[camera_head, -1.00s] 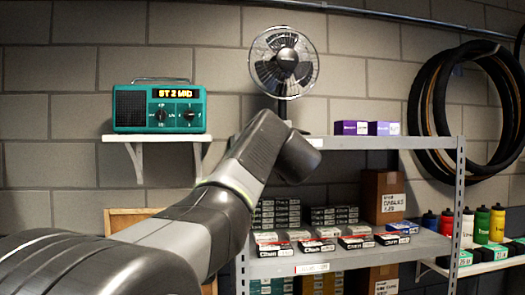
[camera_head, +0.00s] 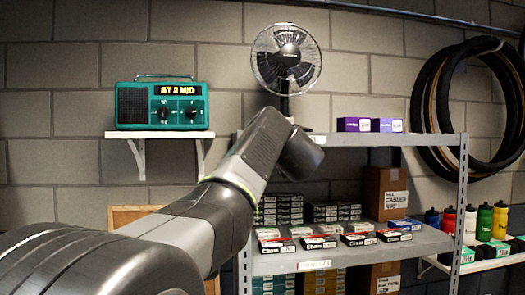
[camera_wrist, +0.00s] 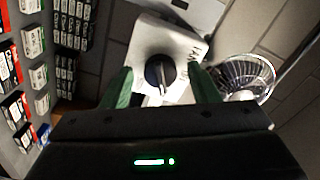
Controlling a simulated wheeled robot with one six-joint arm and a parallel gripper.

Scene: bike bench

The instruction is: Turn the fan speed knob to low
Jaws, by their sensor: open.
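The fan speed knob (camera_wrist: 160,72) is a dark round dial with a light pointer on a white box (camera_wrist: 183,46) lettered FAN, in the wrist view. Its pointer runs roughly up and down in that picture; the setting marks are too small to read. My gripper (camera_wrist: 163,88) is open, with one green finger on each side of the knob; I cannot tell whether they touch it. The fan (camera_head: 286,58) stands on top of the shelf rack and also shows in the wrist view (camera_wrist: 243,76). In the head view my arm hides the gripper and knob.
A teal radio (camera_head: 162,103) sits on a small wall shelf (camera_head: 150,134) at left. The metal rack (camera_head: 420,246) holds small boxes and purple boxes (camera_head: 352,125). Tyres (camera_head: 428,110) hang at right above several bottles (camera_head: 484,221).

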